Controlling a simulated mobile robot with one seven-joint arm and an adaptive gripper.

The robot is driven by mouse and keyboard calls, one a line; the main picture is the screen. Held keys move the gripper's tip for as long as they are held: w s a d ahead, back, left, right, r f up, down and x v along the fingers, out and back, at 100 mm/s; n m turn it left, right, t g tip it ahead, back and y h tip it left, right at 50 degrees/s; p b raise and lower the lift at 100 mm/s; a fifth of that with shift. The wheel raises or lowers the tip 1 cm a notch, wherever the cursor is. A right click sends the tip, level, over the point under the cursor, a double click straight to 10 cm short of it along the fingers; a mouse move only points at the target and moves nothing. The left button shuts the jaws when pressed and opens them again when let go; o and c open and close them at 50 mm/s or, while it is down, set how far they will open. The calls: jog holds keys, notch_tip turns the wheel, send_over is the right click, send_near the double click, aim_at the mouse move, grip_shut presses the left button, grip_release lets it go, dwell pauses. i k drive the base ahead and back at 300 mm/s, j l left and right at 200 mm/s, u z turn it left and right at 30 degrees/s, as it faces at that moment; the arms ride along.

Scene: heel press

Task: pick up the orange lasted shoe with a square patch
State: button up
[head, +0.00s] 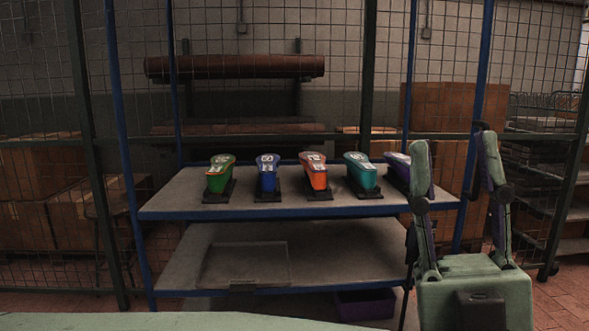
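An orange lasted shoe (316,177) stands on a dark base on the upper shelf (240,206), in the middle of a row. A pale patch with dark marking shows on its top; the patch's exact shape is too small to tell. My gripper (453,142) is in the right foreground, its two fingers pointing up and spread wide apart. It is open with nothing between the fingers. It appears to the right of the orange shoe and much nearer to the camera, apart from it.
Green (217,180) and blue (266,179) shoes stand left of the orange one, teal (362,175) and purple (397,164) ones right. My gripper partly hides the purple one. Blue posts (131,200) frame the shelf. A clear tray (245,265) and purple bin (365,305) are below.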

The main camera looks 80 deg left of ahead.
aim_at(314, 163)
jog(key=u, duration=2.4)
jog(key=i, duration=0.1)
